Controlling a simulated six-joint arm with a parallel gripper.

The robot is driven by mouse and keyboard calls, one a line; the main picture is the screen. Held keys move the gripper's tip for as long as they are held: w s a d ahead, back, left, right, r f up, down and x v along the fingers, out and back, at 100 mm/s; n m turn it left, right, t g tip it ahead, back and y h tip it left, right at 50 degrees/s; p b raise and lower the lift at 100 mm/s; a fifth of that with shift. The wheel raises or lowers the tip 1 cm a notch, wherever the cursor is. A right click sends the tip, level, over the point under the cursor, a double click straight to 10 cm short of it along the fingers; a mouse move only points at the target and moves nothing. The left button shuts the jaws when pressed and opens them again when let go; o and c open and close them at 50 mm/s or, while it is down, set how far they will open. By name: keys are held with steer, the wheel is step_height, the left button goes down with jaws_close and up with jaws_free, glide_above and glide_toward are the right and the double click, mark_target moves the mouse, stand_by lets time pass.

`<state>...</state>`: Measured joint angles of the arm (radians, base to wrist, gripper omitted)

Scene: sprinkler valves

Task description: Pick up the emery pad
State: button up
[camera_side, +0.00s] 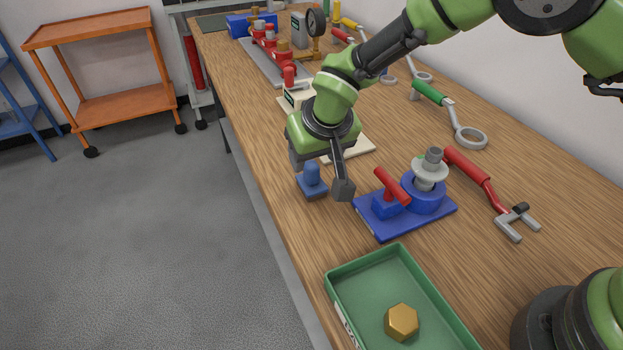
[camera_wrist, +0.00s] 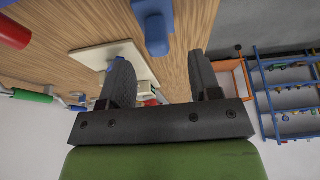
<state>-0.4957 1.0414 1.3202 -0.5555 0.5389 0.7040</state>
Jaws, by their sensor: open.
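The emery pad appears to be the small blue block with an upright rounded grip (camera_side: 311,180), standing on the wooden bench near its left edge. In the wrist view the blue block (camera_wrist: 154,24) shows at the top, beyond the fingertips and between them from side to side. My gripper (camera_side: 321,176) is open and empty, tilted down close to the block. In the side view one finger overlaps the space right of the block. In the wrist view the two dark fingers (camera_wrist: 162,72) stand well apart. I cannot tell whether either finger touches the block.
A blue valve fixture with a red lever (camera_side: 382,224) stands just right of the gripper. A green tray (camera_side: 362,264) with a brass hex piece (camera_side: 401,322) lies in front. A cream board (camera_side: 358,147) lies behind. Wrenches lie along the right side.

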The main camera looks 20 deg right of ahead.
mark_target(312, 165)
steer(key=x, duration=0.5)
steer(key=shift+d, duration=0.15)
steer(key=shift+c, duration=0.2)
steer(key=c, duration=1)
